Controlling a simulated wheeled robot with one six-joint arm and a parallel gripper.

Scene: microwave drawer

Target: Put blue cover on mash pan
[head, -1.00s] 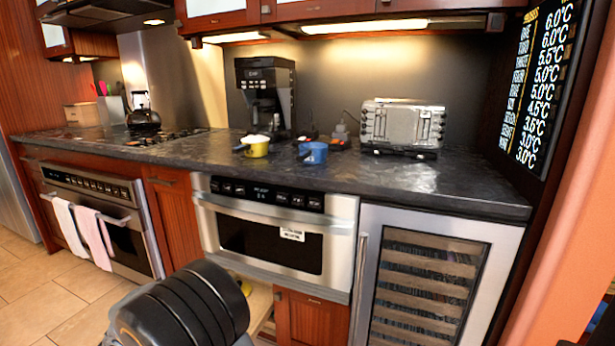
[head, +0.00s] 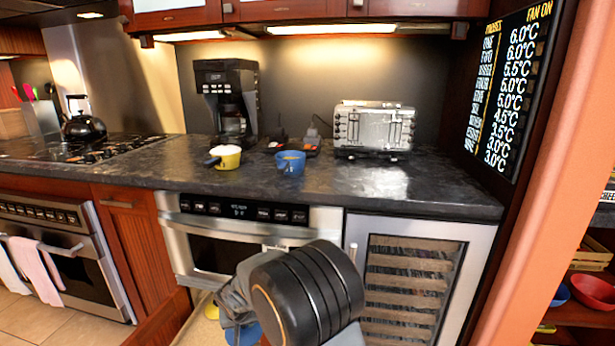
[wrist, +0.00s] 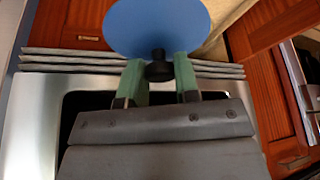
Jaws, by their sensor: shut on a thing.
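The blue cover (wrist: 150,22) is a round disc with a black knob (wrist: 158,70). My gripper (wrist: 158,60) has its green fingers shut on the knob. In the head view, part of the blue cover (head: 243,334) shows low in the picture beside my dark arm, which hides most of the gripper. A yellow pan (head: 224,158) with white, mash-like contents stands uncovered on the dark counter. A blue pan (head: 290,163) stands to its right. The cover is below counter height, in front of the microwave drawer, apart from both pans.
A coffee maker (head: 226,100) stands behind the yellow pan and a toaster (head: 373,128) stands to the right. An open drawer (head: 170,325) below the microwave (head: 240,235) holds a yellow item (head: 212,312). The counter's front strip (head: 400,195) is mostly clear.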

